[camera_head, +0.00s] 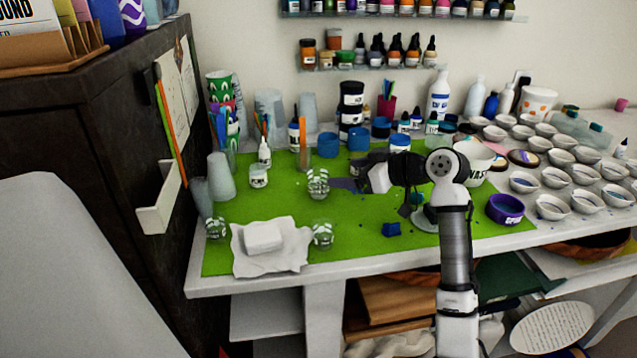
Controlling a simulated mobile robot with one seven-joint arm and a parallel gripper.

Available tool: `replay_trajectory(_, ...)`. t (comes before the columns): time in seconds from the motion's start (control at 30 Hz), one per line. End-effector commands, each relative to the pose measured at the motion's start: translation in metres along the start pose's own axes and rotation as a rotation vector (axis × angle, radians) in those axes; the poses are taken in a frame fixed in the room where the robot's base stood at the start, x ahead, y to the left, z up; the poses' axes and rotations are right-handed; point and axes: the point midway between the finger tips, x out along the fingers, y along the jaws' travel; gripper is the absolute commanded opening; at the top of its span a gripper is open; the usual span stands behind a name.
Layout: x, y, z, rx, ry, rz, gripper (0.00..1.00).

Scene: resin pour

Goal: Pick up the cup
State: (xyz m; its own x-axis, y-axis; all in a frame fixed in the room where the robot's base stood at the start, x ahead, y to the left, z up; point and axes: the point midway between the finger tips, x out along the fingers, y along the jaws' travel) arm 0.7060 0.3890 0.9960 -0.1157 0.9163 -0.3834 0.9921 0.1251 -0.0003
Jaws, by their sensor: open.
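Several cups are in view, and I cannot tell which one is meant. Similar small cups stand at the mat's front, one right of a white block (323,235) and one at the left edge (216,228). A white cup with dark lettering (474,162) stands behind my arm, partly hidden by it. My gripper (362,172) is open above the mat, apart from the patterned cup. Its fingers are dark and hard to make out.
Blue tubs (328,146) and bottles (439,95) line the back. A white block (263,236) lies on paper at the front left. A purple bowl (505,209) and many white bowls (551,207) fill the right. A dark cabinet (95,130) bounds the left. The middle front mat is mostly clear.

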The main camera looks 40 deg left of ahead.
Motion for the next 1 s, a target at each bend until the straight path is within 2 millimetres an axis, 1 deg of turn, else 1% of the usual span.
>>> replay_trajectory(0.03, 0.011, 0.0, -0.002, 0.002, -0.001, -0.002, 0.78)
replay_trajectory(0.13, 0.029, 0.0, -0.002, 0.003, -0.001, -0.002, 0.78)
replay_trajectory(0.2, 0.037, 0.0, -0.001, 0.002, 0.0, 0.0, 0.78)
replay_trajectory(0.37, 0.048, 0.001, -0.001, 0.001, 0.0, 0.002, 0.78)
replay_trajectory(0.47, 0.058, 0.002, -0.003, 0.001, -0.001, 0.0, 0.78)
replay_trajectory(0.7, 0.092, 0.005, -0.003, 0.001, -0.001, 0.0, 0.78)
replay_trajectory(0.8, 0.098, 0.006, -0.001, 0.002, 0.0, 0.002, 0.78)
replay_trajectory(1.0, 0.099, 0.006, 0.0, 0.001, 0.0, 0.003, 0.78)
